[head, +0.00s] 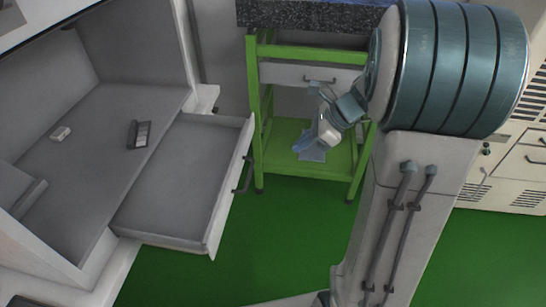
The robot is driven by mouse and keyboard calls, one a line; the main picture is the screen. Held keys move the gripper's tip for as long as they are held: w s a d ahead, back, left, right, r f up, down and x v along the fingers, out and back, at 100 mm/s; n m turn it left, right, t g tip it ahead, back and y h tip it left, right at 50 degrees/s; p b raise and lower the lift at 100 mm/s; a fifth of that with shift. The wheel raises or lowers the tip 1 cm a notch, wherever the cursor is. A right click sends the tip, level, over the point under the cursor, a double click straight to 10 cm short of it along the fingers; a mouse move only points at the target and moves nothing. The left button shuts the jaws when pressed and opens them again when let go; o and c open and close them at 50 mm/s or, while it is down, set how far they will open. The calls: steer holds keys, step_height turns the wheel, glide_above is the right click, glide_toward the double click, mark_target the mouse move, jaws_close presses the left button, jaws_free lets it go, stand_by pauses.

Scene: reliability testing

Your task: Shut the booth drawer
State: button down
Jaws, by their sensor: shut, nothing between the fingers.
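The booth (75,135) is a grey open box at the left of the head view. Its drawer (175,185) is pulled out to the right and looks empty. The drawer's front panel (232,190) faces right and carries a dark bar handle (243,175). My gripper (303,143) is shut and empty, to the right of the drawer front and apart from the handle. It shows in front of the green-framed bench. My arm partly hides that bench.
A green-framed bench (254,110) with a dark speckled top (305,15) stands behind my gripper. A small white item (60,133) and a dark-grey item (139,134) lie on the booth floor. Beige cabinets (510,175) stand at the right. Green floor (275,235) is clear beside the drawer.

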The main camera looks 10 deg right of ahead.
steer(key=a+r+b+x, duration=0.1)
steer(key=a+x, duration=0.1)
steer(key=x, duration=1)
steer(key=shift+w+a+b, duration=0.2)
steer(key=shift+w+b, duration=0.15)
steer(key=shift+b, duration=0.05)
